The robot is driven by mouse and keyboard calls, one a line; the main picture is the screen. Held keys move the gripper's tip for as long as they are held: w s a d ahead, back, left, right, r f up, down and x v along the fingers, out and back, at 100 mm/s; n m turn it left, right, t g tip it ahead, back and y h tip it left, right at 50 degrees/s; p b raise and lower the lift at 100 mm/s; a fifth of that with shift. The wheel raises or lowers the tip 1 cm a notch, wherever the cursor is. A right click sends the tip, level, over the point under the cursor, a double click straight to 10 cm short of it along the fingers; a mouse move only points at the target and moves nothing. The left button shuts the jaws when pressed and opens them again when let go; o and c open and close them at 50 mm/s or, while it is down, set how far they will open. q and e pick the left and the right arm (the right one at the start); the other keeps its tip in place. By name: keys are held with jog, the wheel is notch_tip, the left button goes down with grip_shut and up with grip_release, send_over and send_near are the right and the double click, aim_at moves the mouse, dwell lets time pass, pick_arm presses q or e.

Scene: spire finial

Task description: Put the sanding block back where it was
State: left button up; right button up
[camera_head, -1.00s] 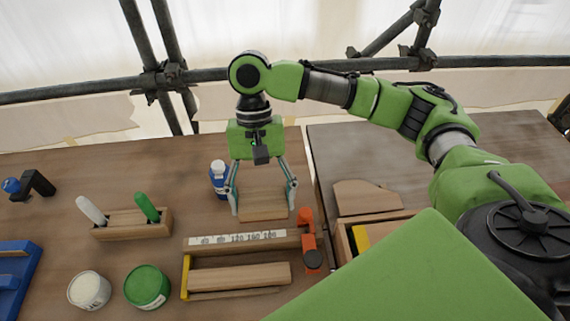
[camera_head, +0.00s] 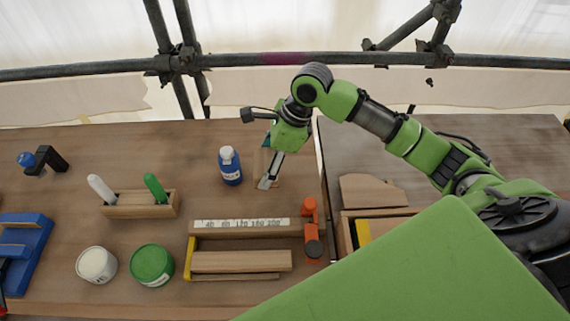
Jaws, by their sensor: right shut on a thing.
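My right gripper (camera_head: 268,182) is above the back of the workbench, beside a blue bottle. It is turned side-on and shut on a tan wooden block (camera_head: 263,161), which I take for the sanding block. The fingers and wrist hide most of the block, and whether it touches the bench cannot be told. In front stands a wooden rack (camera_head: 190,262) with a strip of printed numbers (camera_head: 242,224) and a yellow end. A long wooden piece (camera_head: 240,262) lies in it. My left gripper is not in view.
The blue bottle (camera_head: 230,168) stands close left of the gripper. An orange-and-black tool (camera_head: 311,228) is at the rack's right end. A holder (camera_head: 140,210) with two handles, white and green tins (camera_head: 152,265) and a blue tray (camera_head: 28,232) are left. An open box (camera_head: 345,235) is right.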

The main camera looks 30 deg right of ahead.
jog(key=d, duration=0.1)
jog(key=w+d+f, duration=0.1)
jog(key=w+d, duration=0.1)
jog(key=d, duration=0.1)
jog(key=shift+w+f+p, duration=0.25)
jog(key=shift+f+p, duration=0.1)
jog(key=shift+f, duration=0.05)
send_over(280, 172)
jog(key=d, duration=0.1)
jog(key=f, duration=0.5)
jog(key=shift+s+f, duration=0.25)
jog(key=shift+s, duration=0.1)
jog(key=f, duration=0.1)
jog(key=f+p, duration=0.1)
jog(key=f, duration=0.1)
jog(key=shift+w+d, duration=0.1)
jog(key=shift+d, duration=0.2)
jog(key=shift+f, duration=0.35)
jog(key=shift+f+p, duration=0.1)
jog(key=shift+p, duration=0.2)
jog(key=o, duration=1)
jog(key=shift+o, duration=0.3)
jog(key=b+v, duration=0.1)
jog(key=v, duration=1.1)
